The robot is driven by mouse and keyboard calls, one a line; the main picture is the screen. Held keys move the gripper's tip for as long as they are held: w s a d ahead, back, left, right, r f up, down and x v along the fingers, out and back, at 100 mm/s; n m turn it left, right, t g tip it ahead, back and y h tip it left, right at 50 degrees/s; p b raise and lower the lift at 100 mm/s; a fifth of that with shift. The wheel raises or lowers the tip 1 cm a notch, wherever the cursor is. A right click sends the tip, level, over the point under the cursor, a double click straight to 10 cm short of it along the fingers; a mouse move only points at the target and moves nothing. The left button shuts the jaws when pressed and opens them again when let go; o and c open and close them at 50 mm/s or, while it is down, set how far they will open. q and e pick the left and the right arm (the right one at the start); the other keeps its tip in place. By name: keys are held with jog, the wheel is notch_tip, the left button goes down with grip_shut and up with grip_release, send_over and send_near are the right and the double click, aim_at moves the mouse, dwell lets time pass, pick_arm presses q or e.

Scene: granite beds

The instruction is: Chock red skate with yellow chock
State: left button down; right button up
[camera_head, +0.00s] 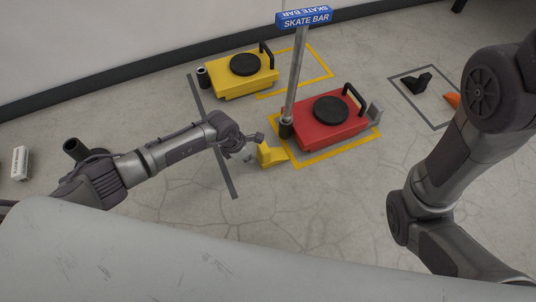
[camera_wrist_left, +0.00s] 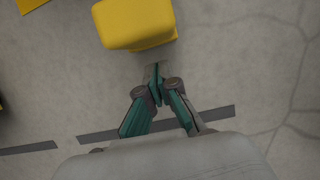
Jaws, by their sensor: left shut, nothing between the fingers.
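The red skate (camera_head: 325,130) stands on the floor inside a yellow outline, with a dark round pad on top and a black handle. The yellow chock (camera_head: 268,156) lies on the floor left of the red skate, at the outline's left edge; a small gap seems to separate them. It fills the top of the left wrist view (camera_wrist_left: 135,24). My left gripper (camera_head: 258,138) is shut and empty beside the chock; in the wrist view its closed fingertips (camera_wrist_left: 157,70) are just short of it. Contact is not clear. My right gripper is out of view; only its arm shows.
A pole with a blue "SKATE BAR" sign (camera_head: 304,18) rises at the red skate's left end. A grey chock (camera_head: 375,113) is at its right end. A yellow skate (camera_head: 240,76) stands behind. Black (camera_head: 417,82) and orange (camera_head: 452,100) pieces lie at right. Front floor is clear.

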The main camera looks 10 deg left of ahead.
aim_at(275, 153)
pick_arm(q)
jog(key=shift+w+d+b, duration=0.25)
jog(key=shift+w+d, duration=0.15)
jog(key=shift+d, duration=0.2)
jog(key=shift+w+d+b, duration=0.2)
jog(key=shift+w+d, duration=0.2)
jog(key=shift+d, duration=0.2)
jog(key=shift+w+d+b, duration=0.65)
jog(key=shift+w+d, duration=0.05)
jog(key=shift+d, duration=0.35)
jog(key=shift+w+d+b, duration=0.6)
jog(key=shift+w+d, duration=0.1)
jog(key=shift+d, duration=0.3)
jog(key=shift+w+d, duration=0.2)
jog(key=shift+d, duration=0.1)
jog(key=shift+s+a, duration=0.1)
